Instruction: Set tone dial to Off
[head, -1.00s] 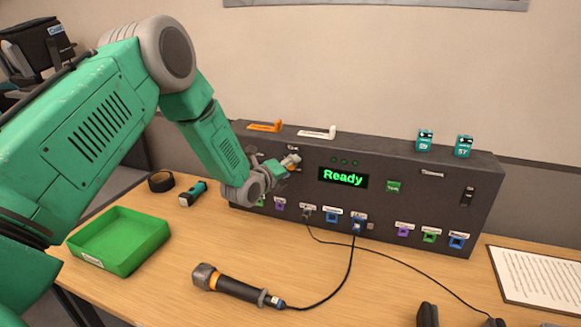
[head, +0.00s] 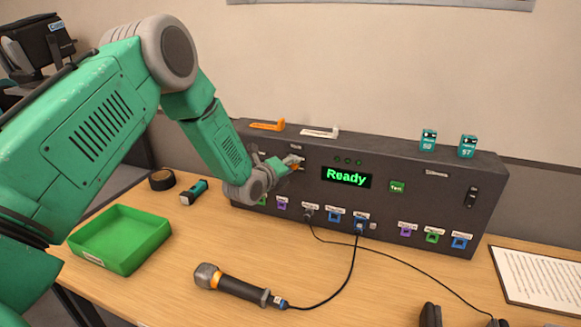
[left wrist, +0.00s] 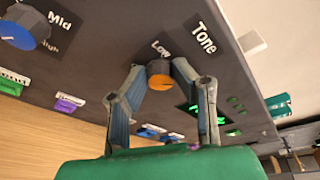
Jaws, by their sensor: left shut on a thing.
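The tone dial (left wrist: 160,76) is a round knob with an orange face on the dark panel, under a "Tone" label (left wrist: 204,37). A "Low" mark (left wrist: 158,47) shows beside it. My left gripper (left wrist: 160,72) has its two fingertips on either side of the dial and is shut on it. In the head view the left gripper (head: 290,163) is at the left part of the panel (head: 410,210), and its fingers largely hide the dial. Which mark the dial points to cannot be told. My right gripper is not in view.
A blue knob (left wrist: 18,35) labelled "Mid" sits near the dial. The display (head: 346,177) reads "Ready". Coloured sockets line the panel's lower edge, some with cables.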

